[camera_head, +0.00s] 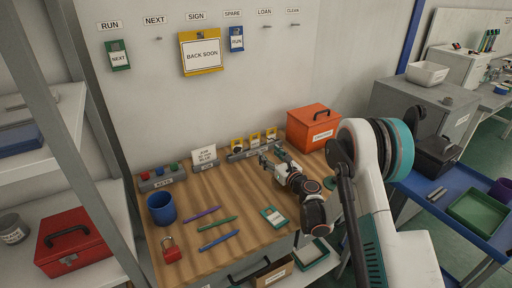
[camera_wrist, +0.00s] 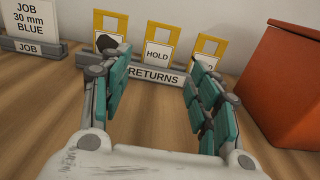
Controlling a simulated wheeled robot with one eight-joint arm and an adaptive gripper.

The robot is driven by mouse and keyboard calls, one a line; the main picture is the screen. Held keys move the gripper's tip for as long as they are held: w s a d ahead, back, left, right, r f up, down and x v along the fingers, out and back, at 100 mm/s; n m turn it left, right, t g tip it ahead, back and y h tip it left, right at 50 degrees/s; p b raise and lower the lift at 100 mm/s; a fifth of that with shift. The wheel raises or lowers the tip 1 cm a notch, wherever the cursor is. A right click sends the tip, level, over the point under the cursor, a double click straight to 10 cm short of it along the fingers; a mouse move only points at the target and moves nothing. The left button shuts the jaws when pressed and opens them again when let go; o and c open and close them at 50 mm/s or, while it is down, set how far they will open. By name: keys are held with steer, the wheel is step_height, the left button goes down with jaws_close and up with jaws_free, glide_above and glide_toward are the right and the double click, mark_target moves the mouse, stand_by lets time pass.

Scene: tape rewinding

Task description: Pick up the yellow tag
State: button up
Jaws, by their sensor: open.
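Three yellow tags stand in a grey RETURNS rack (camera_wrist: 172,75) at the back of the wooden bench. The middle yellow tag (camera_wrist: 160,17) reads HOLD and shows between my fingers in the wrist view. The left yellow tag (camera_wrist: 104,16) is partly hidden by my left finger. The right yellow tag (camera_wrist: 210,44) is partly covered by my right finger. In the head view the tags (camera_head: 255,139) are small, behind my gripper. My gripper (camera_head: 264,158) is open and empty, in front of the rack; its green-padded fingers (camera_wrist: 158,80) are spread wide.
An orange box (camera_head: 312,130) stands right of the rack. A JOB card (camera_wrist: 30,20) stands to its left. A blue cup (camera_head: 161,208), red padlock (camera_head: 170,250), pens and a green tag (camera_head: 273,217) lie nearer the front. A yellow BACK SOON sign (camera_head: 201,52) hangs above.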

mark_target(255, 140)
steer(key=b+x, duration=0.2)
steer(key=x, duration=0.9)
steer(key=shift+w+a+f+b, duration=0.1)
steer(key=shift+b, duration=0.2)
steer(key=shift+w+a, duration=0.35)
steer(key=shift+w, duration=0.15)
steer(key=c, duration=0.6)
